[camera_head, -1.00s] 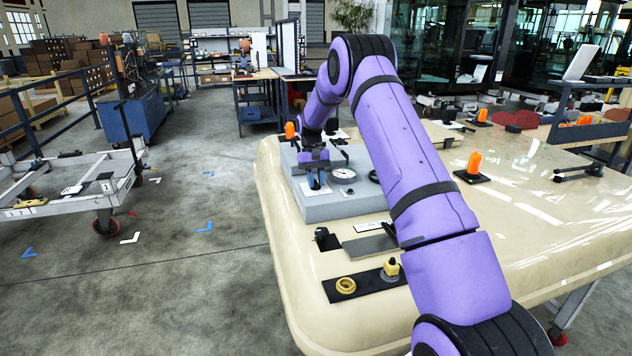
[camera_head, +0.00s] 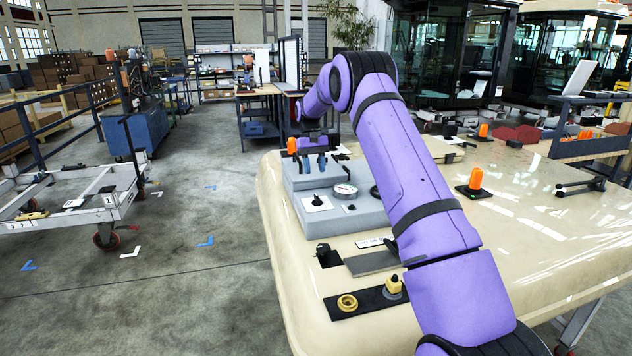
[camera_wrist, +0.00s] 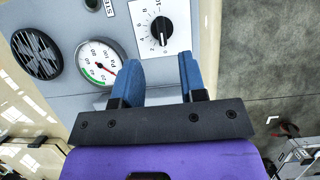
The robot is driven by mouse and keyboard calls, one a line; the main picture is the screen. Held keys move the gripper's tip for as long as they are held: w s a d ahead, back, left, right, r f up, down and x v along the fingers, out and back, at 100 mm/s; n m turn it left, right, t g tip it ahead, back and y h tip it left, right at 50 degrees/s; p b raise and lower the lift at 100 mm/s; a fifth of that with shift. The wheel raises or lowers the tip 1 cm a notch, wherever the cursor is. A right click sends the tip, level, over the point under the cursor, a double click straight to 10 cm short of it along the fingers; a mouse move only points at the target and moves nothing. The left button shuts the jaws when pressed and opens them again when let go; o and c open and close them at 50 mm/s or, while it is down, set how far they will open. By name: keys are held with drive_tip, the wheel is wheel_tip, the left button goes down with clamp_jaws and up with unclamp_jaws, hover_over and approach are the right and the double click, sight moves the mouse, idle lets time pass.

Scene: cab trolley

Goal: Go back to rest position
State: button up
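My gripper (camera_head: 315,163) is above the far part of the grey control panel (camera_head: 350,215) on the cream trolley top. In the wrist view my gripper (camera_wrist: 160,72) shows two blue fingers with a gap between them and nothing held. The panel carries a black dial knob (camera_wrist: 162,28) on a white scale plate, a round pressure gauge (camera_wrist: 98,62) and a round black grille (camera_wrist: 37,53). In the head view the knob (camera_head: 317,201) and the gauge (camera_head: 345,190) are in plain sight, with the gripper beyond them.
Orange beacons (camera_head: 475,179) stand on the cream trolley top (camera_head: 530,225). A black plate (camera_head: 365,303) with a yellow ring and a yellow button lies at the near edge. A white cart (camera_head: 75,213) is at the left. Open floor (camera_head: 190,260) lies between.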

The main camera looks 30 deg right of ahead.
drive_tip(key=shift+w+r, duration=0.25)
drive_tip(key=shift+r, duration=0.35)
drive_tip(key=shift+r, duration=0.1)
drive_tip(key=s+a+r+t, duration=0.1)
drive_tip(key=s+a+r, duration=0.3)
drive_tip(key=s+r, duration=0.3)
drive_tip(key=s+a+r+n+t+h, duration=0.1)
drive_tip(key=s+a+r+t, duration=0.1)
drive_tip(key=s+a+r, duration=0.35)
drive_tip(key=s+a+r+t, duration=0.1)
drive_tip(key=s+a+r, duration=0.2)
drive_tip(key=s+r, duration=0.55)
drive_tip(key=s+a+f+t, duration=0.1)
drive_tip(key=s+a+t, duration=0.1)
drive_tip(key=s, duration=0.7)
drive_tip(key=s+a+f+n+t, duration=0.1)
drive_tip(key=s+a, duration=0.1)
drive_tip(key=s, duration=0.7)
drive_tip(key=s+a+f+n+t, duration=0.1)
drive_tip(key=s+a+f+t, duration=0.1)
drive_tip(key=s, duration=0.7)
drive_tip(key=shift+s+a+t, duration=0.25)
drive_tip(key=shift+a+t, duration=0.05)
drive_tip(key=shift+a, duration=0.15)
